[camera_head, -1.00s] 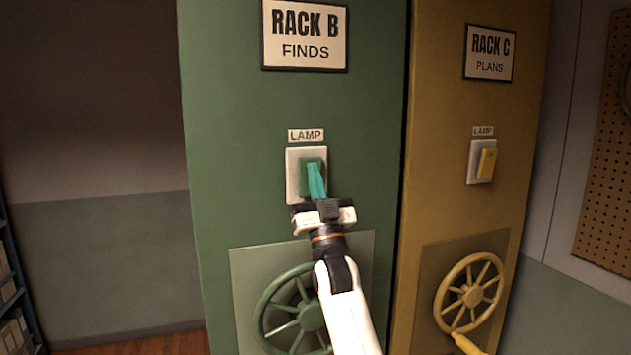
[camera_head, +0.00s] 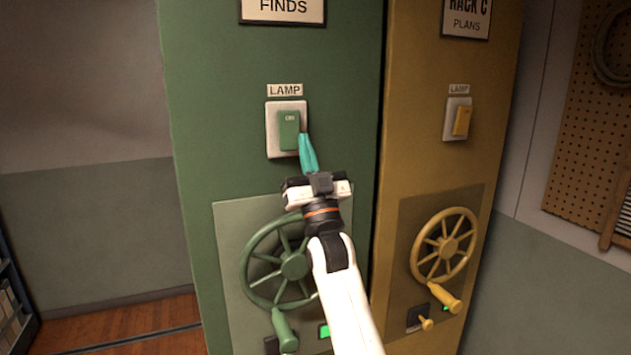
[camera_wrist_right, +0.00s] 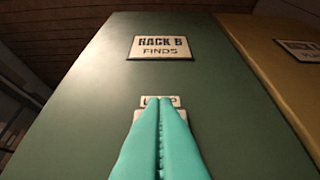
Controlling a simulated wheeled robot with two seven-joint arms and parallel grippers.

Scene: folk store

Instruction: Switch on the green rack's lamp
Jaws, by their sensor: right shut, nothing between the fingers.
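The green rack (camera_head: 345,120) stands in the middle of the head view. Its lamp switch is a green rocker (camera_head: 289,131) on a white plate (camera_head: 273,146), under a LAMP label (camera_head: 284,90). The rocker shows small lettering near its top. My right gripper (camera_head: 304,137) is shut and empty, its teal fingertips beside the lower right of the switch plate. I cannot tell whether they touch it. In the right wrist view the shut fingers (camera_wrist_right: 160,102) cover part of the LAMP label (camera_wrist_right: 148,101) and hide the switch. My left gripper is not in view.
A green handwheel (camera_head: 293,265) sits below the switch, partly behind my right arm. The yellow rack (camera_head: 400,150) stands at the right, with its own lamp switch (camera_head: 462,121) and handwheel (camera_head: 447,246). Open floor (camera_head: 130,322) shows at the left.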

